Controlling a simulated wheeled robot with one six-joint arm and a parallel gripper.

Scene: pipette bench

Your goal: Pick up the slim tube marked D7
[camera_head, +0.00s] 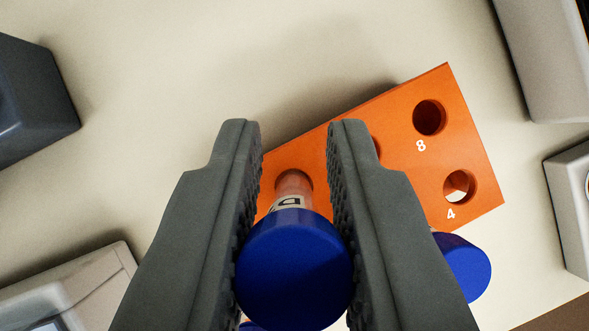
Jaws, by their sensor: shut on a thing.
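A slim tube with a blue cap (294,268) and a pale label showing a "D" stands between the fingers of my gripper (294,205). The rest of its mark is hidden by the cap. My gripper is shut on this tube, with ridged pads at both sides of the cap. The tube's lower end meets a hole in the orange rack (400,125); I cannot tell how deep it sits. A second blue cap (463,268) shows to the right, partly behind the right finger. A sliver of another blue cap shows at the bottom edge.
The rack has empty-looking holes marked 8 (430,117) and 4 (459,186). Grey devices stand at the upper right (545,60), right edge (570,210) and lower left (75,290). A dark block (35,100) is at the left. The bench above the rack is clear.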

